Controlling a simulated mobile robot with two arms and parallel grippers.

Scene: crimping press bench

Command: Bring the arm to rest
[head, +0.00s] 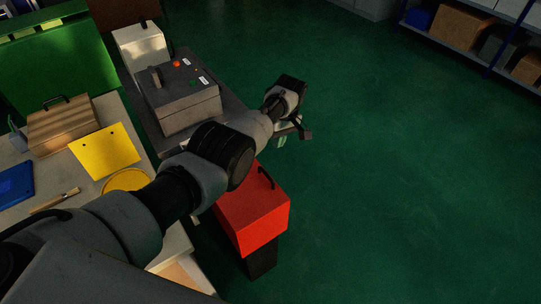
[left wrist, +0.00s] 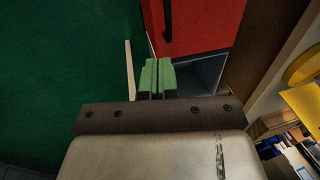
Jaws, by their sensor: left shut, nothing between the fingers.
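My left arm reaches across the head view from the lower left. My left gripper (head: 282,140) is at its end, above the green floor, just right of the grey press box (head: 182,100) and beyond the red box (head: 254,212). In the left wrist view its two green fingers (left wrist: 157,78) are together, with nothing between them. The red box also shows there (left wrist: 205,22), past the fingertips. My right gripper is in neither view.
A bench (head: 77,172) at left bears a wooden box (head: 62,124), a yellow sheet (head: 105,151) and a blue tray (head: 15,182). A green cabinet (head: 60,62) and white box (head: 140,43) stand behind. Shelving (head: 472,45) is far right. The floor (head: 410,180) at right is clear.

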